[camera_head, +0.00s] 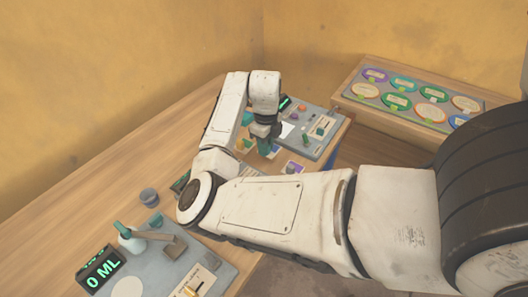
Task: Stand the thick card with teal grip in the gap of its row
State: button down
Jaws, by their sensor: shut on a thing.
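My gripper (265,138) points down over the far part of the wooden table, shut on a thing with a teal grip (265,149). This appears to be the thick card; its lower part is too small and covered to make out. A small card with a purple part (293,167) stands to the right of my gripper. Small orange and green pieces (243,145) show just to its left. My arm hides much of the row, and I cannot tell where the gap is.
A grey panel with knobs (318,130) lies right behind my gripper. A tray of coloured oval plates (415,97) sits on the wooden stand at the right. A "0 ML" display (101,273) and a grey cup (148,196) are at the left. The far left tabletop is clear.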

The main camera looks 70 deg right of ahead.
jog(key=shift+w+f, duration=0.2)
jog(key=shift+f, duration=0.1)
jog(key=shift+w+f+p, duration=0.1)
jog(key=shift+f+p, duration=0.4)
jog(key=shift+f, duration=1.15)
jog(key=shift+f, duration=0.2)
jog(key=c, duration=1)
grip_release()
jog(key=shift+r, duration=0.1)
notch_tip(320, 180, up, 12)
jog(key=shift+r+b, duration=0.15)
jog(key=shift+b, duration=0.75)
